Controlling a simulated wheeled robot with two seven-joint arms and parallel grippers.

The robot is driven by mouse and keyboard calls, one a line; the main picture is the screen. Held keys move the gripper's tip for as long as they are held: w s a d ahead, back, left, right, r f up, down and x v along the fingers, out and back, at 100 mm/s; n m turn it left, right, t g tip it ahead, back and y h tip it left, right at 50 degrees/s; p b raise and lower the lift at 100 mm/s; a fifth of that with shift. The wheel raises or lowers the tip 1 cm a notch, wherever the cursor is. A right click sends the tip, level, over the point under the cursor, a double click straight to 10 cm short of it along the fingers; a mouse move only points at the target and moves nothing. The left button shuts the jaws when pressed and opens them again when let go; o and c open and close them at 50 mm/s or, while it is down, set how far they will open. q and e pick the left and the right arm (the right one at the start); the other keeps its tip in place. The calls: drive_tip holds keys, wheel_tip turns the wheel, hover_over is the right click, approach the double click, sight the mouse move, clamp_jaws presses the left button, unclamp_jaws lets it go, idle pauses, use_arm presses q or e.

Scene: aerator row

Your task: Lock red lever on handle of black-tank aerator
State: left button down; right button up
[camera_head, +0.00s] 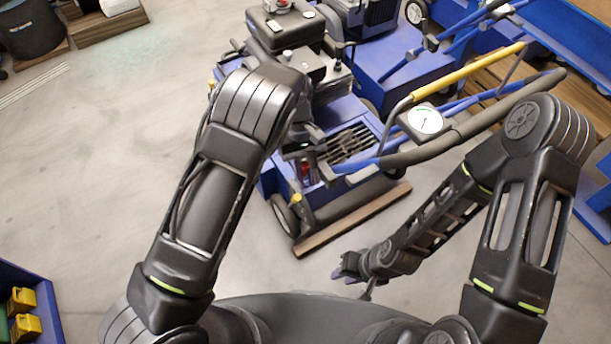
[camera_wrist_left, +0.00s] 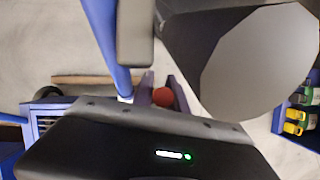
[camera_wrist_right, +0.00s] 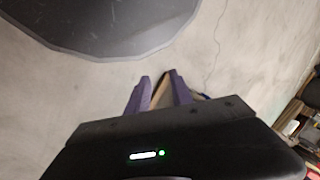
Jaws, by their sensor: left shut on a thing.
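The black-tank aerator (camera_head: 345,135) stands at the centre of the head view, with a black tank (camera_head: 280,30) on a blue body. Its handle (camera_head: 440,147), a blue tube with a dark grip, reaches toward the right. The red lever shows as a round red end (camera_wrist_left: 163,97) in the left wrist view. My left gripper (camera_wrist_left: 161,84) is shut on it, one purple finger on each side. In the head view my left forearm hides much of this spot.
A round gauge (camera_head: 425,121) sits by the handle. A wooden strip (camera_head: 352,220) lies along the aerator's near side. More blue machines (camera_head: 405,65) stand behind. A blue bin with yellow items (camera_head: 24,312) is at lower left.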

use_arm(q)
drive_tip(key=shift+r, duration=0.1)
drive_tip(key=shift+s+d+t+p, duration=0.1)
drive_tip(key=shift+t+p, duration=0.2)
drive_tip(key=shift+t, duration=0.1)
drive_tip(key=shift+y, duration=0.4)
drive_tip(key=shift+f, duration=0.25)
drive_tip(key=c, duration=1.6)
unclamp_jaws()
drive_tip(key=shift+s, duration=0.1)
drive_tip(key=v, duration=0.8)
drive_tip(key=shift+s+p, duration=0.2)
drive_tip(key=shift+p, duration=0.1)
